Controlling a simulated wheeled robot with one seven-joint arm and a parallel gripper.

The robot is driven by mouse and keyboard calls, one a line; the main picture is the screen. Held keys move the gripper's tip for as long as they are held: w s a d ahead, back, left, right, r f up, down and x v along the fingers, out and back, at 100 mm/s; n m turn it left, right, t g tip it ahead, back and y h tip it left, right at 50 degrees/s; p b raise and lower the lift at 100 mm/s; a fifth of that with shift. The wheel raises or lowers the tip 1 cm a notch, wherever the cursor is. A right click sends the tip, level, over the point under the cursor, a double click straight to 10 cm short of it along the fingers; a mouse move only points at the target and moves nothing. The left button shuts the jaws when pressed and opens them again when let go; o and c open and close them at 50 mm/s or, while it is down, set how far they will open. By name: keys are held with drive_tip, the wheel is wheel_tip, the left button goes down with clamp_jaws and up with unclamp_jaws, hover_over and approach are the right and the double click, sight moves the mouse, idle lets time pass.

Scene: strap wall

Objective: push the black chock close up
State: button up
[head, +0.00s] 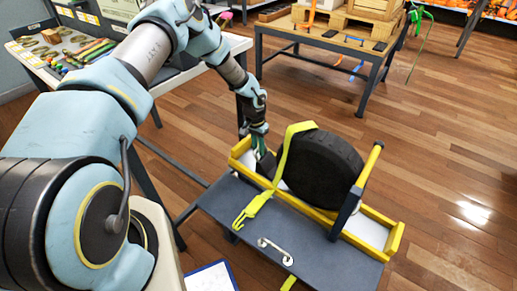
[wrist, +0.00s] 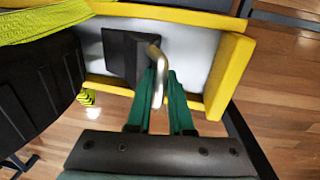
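The black chock (wrist: 122,55) sits on the white floor of a yellow-edged tray in the wrist view. A bent metal handle (wrist: 156,75) rises from its side. The big black tyre (wrist: 40,90) stands left of it in that view, with a narrow pale gap between them. My gripper (wrist: 161,75) has its two green fingers close together on either side of the handle, seemingly shut on it. In the head view my gripper (head: 258,145) reaches down at the left end of the tray, beside the tyre (head: 318,168). The chock is mostly hidden there.
A yellow strap (head: 285,160) with a buckle runs over the tyre onto the grey bench (head: 225,205). A yellow-topped post (head: 357,190) stands right of the tyre. The tray's yellow end wall (wrist: 228,75) is close right of my fingers. Tables stand behind.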

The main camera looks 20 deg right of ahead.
clamp_jaws()
idle(0.9)
